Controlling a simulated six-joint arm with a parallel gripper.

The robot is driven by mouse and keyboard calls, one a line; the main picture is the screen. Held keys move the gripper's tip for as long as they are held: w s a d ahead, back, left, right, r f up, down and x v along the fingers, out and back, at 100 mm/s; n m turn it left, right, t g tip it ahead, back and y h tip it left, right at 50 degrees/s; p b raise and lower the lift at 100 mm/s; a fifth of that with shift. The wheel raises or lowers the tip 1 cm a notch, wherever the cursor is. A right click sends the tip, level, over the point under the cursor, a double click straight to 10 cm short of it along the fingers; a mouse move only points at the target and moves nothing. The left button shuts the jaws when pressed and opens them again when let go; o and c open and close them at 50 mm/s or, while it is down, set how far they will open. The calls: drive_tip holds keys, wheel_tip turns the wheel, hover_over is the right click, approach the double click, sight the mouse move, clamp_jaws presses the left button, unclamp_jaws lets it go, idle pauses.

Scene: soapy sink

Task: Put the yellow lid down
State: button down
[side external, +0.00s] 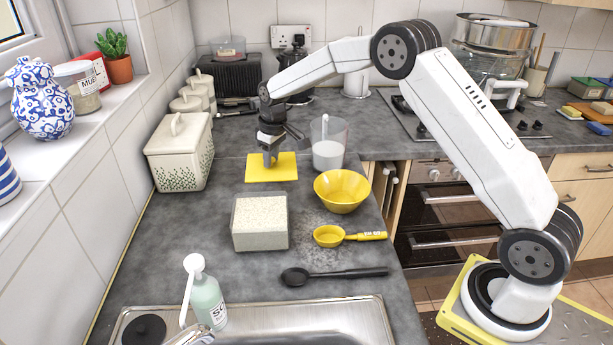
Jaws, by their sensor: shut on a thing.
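The yellow lid (284,172) is a flat square, level at the back of the grey counter. My gripper (268,161) points down over its left part and is shut on it; the fingertips hide the spot they hold. I cannot tell whether the lid touches the counter or is held just above it. A clear square container (261,222) full of white grains stands open in front of the lid.
A measuring jug (329,145) of white stuff stands right of the lid, with a yellow bowl (342,191) and yellow scoop (333,236) nearer. A cream bin (180,153) stands left. A black spoon (330,276), soap bottle (207,296) and sink (330,325) are in front.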

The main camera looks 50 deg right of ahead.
sight(264, 186)
drive_tip(key=shift+w+d+f, duration=0.1)
drive_tip(key=shift+w+f, duration=1.6)
drive_tip(key=shift+f, duration=0.25)
drive_tip(key=shift+w+f, duration=0.25)
drive_tip(key=shift+f, duration=1.6)
drive_tip(key=shift+f, duration=0.15)
drive_tip(key=shift+c, duration=2.2)
unclamp_jaws()
drive_tip(key=r, duration=0.4)
drive_tip(key=s+r, duration=0.1)
drive_tip(key=r, duration=0.7)
drive_tip(key=shift+s+d+r, duration=0.15)
drive_tip(key=shift+s+d, duration=0.05)
